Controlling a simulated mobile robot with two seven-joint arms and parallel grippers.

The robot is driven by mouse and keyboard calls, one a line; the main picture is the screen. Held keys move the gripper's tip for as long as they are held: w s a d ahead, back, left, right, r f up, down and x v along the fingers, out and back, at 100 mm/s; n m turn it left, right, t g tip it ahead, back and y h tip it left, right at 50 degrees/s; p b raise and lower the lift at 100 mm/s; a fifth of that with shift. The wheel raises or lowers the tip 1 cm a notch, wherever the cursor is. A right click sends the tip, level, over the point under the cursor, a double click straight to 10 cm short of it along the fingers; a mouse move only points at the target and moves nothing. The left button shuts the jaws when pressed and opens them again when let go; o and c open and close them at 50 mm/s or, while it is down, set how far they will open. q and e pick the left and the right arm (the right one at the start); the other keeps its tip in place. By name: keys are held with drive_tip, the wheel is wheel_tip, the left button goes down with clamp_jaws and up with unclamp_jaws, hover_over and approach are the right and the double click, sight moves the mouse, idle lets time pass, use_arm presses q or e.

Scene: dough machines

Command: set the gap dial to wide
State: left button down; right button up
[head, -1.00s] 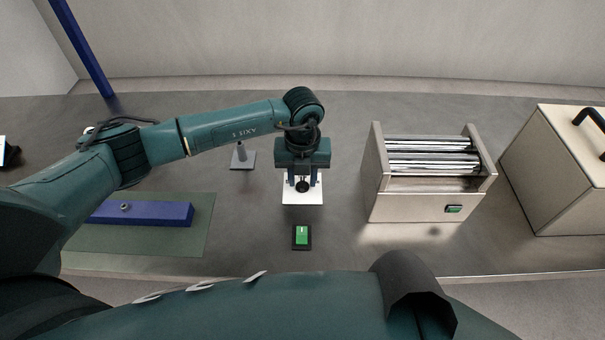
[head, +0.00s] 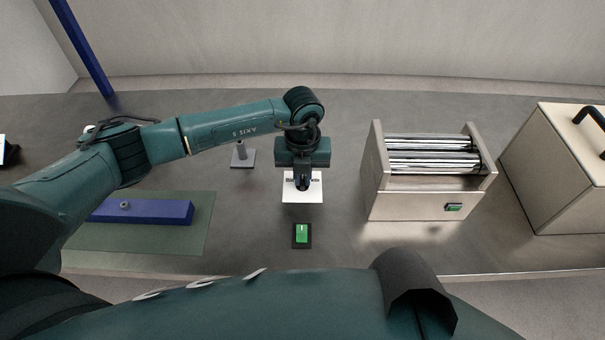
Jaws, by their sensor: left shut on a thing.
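The gap dial's white plate (head: 314,195) lies on the counter below my left gripper. My left gripper (head: 302,185) points down over the plate and is shut on the dark dial knob. Its fingers now line up front to back in the head view, so the knob is mostly hidden behind the near finger. I cannot read the dial's setting from here. My right arm crosses the bottom of the view, and its gripper is not in view.
A roller machine (head: 416,206) with a green switch stands right of the dial. A green button (head: 302,234) sits in front of the plate. A grey post on a base (head: 242,162) stands behind left. A blue bar (head: 160,213) lies on a green mat (head: 190,238). A beige box (head: 560,170) stands far right.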

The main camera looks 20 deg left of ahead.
drive_tip(key=shift+f, duration=0.2)
use_arm(q)
drive_tip(key=shift+f+m+b, duration=0.15)
drive_tip(key=shift+m+b, duration=0.85)
drive_tip(key=shift+m, duration=0.1)
drive_tip(key=m+b, duration=0.3)
drive_tip(key=shift+m, duration=0.3)
drive_tip(key=m+b, duration=0.3)
drive_tip(key=m, duration=0.1)
drive_tip(key=shift+m+b, duration=0.7)
drive_tip(key=shift+b, duration=0.1)
drive_tip(key=shift+m, duration=0.3)
use_arm(e)
drive_tip(key=a+f, duration=0.1)
drive_tip(key=w+a+f+t+y, duration=0.1)
drive_tip(key=shift+w+a+f+n+y, duration=0.1)
drive_tip(key=shift+a+f+n+y, duration=0.2)
drive_tip(key=shift+a, duration=0.05)
use_arm(q)
drive_tip(key=shift+r, duration=0.2)
use_arm(e)
drive_tip(key=shift+w, duration=0.1)
drive_tip(key=shift+r, duration=0.15)
